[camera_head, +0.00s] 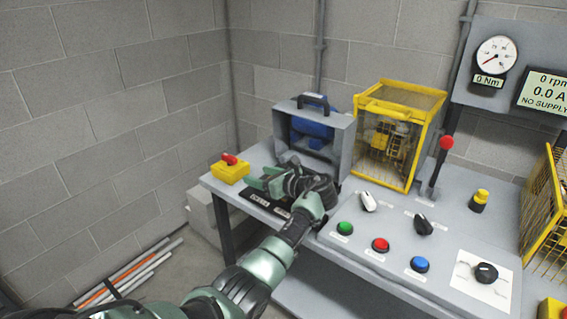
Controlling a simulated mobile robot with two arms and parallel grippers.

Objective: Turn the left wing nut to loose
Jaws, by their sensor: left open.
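My left gripper (262,181) is over the left end of the grey bench, open, its green fingers pointing left. It is in front of a grey open-fronted housing (341,140) with a black handle on top and a blue machine (312,128) inside. I cannot make out any wing nut; the gripper and wrist cover the bench in front of the housing. Whether the fingers touch anything cannot be told. My right gripper is not in view.
A yellow box with a red switch (230,168) sits at the bench's left end. A yellow cage (411,152) stands right of the housing. Rods (125,272) lie on the floor.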

